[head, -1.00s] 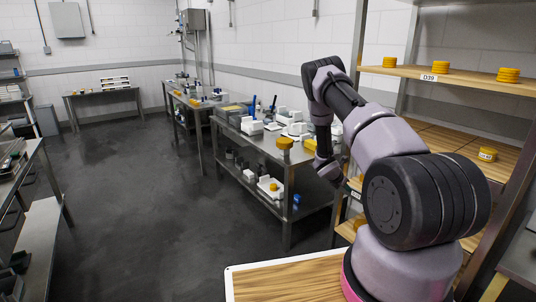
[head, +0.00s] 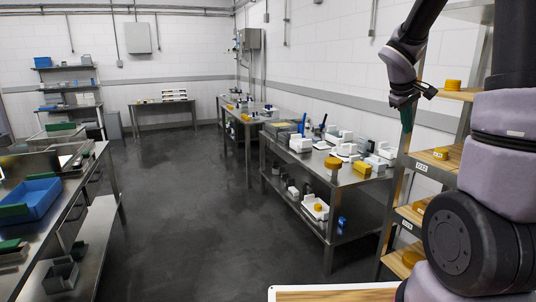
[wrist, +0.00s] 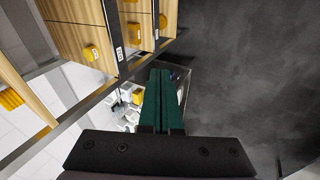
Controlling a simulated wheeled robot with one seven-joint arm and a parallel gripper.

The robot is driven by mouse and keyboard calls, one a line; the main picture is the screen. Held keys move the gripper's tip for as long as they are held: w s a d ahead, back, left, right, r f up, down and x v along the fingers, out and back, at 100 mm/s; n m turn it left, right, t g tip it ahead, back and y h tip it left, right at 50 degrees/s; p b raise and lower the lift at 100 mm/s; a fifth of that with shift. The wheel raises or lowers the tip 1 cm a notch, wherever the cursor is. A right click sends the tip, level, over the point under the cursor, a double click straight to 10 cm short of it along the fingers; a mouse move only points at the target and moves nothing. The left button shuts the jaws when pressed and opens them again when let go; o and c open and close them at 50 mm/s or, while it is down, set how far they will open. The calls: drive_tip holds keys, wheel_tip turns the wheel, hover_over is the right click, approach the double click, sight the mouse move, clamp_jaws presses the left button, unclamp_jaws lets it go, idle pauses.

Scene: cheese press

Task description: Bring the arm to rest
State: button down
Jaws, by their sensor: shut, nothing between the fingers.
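My gripper (head: 406,120) hangs at the end of my raised arm on the right of the head view, pointing down. It is in the air in front of the wooden shelf rack (head: 421,165). In the wrist view its green fingers (wrist: 162,98) lie together, shut, with nothing between them. The steel table (head: 340,180) with cheese-making things shows beyond and below the fingers. My gripper appears apart from the shelves and the table.
Yellow cheese wheels (head: 441,153) sit on the shelves at the right. A steel bench with a blue tray (head: 28,200) stands at the left. Another steel table (head: 163,103) stands by the far wall. The dark floor (head: 190,220) between the benches is clear.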

drive_tip(key=s+a+r+m+t+y, duration=0.1)
drive_tip(key=s+a+r+m+y, duration=0.2)
drive_tip(key=s+a, duration=0.5)
drive_tip(key=s+a+r+m+t+y, duration=0.2)
drive_tip(key=s+a+r, duration=0.5)
drive_tip(key=s, duration=0.7)
drive_tip(key=a+m+y, duration=0.1)
drive_tip(key=a+m, duration=0.1)
drive_tip(key=shift+s+a+r+m+t+y, duration=0.2)
drive_tip(key=shift+r+m+t+y, duration=0.1)
drive_tip(key=shift+m+y, duration=0.1)
drive_tip(key=shift+d, duration=0.15)
